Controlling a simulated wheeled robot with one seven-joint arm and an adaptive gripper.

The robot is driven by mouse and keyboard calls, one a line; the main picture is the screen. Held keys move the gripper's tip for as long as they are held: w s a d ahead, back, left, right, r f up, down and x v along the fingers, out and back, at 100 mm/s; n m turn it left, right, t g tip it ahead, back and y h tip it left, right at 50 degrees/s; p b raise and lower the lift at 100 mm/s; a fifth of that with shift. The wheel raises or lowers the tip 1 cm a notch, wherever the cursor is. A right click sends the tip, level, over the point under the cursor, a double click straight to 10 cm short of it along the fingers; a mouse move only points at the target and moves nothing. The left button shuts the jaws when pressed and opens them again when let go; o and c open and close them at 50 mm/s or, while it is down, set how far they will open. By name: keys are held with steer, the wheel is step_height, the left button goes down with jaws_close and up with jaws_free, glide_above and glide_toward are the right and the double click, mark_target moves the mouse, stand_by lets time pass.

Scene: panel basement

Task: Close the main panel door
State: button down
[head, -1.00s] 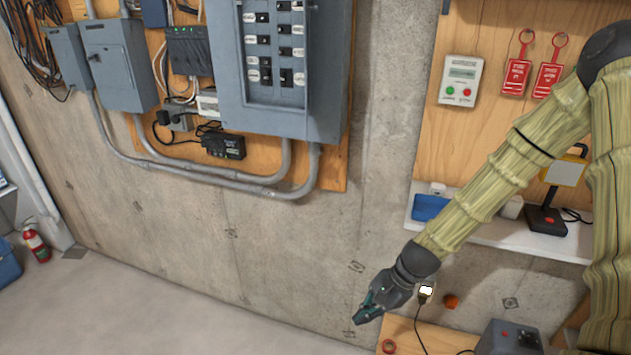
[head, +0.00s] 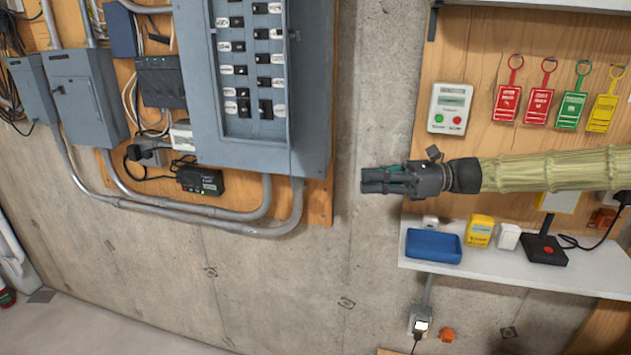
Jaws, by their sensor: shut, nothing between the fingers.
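The main panel (head: 255,155) is a grey metal box on the wall at the upper left of the head view. Its front is uncovered, and two columns of black breakers (head: 248,70) with white labels show. The top of the panel is cut off by the frame. I cannot clearly make out the door; it may be edge-on or out of frame. My gripper (head: 368,181) is shut and empty. It points left, to the right of the panel's lower right corner, with a gap between them in the picture.
A white shelf (head: 500,263) with a blue tray (head: 433,247) and small devices lies below my arm. Coloured tags (head: 540,104) and a meter (head: 450,108) are on the board above it. Conduits (head: 285,222) run under the panel. Bare concrete (head: 240,290) is lower left.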

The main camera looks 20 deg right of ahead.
steer(key=p+x, duration=0.4)
steer(key=x, duration=1)
steer(key=shift+a, duration=0.1)
steer(key=shift+a+b, duration=0.15)
steer(key=shift+b, duration=0.3)
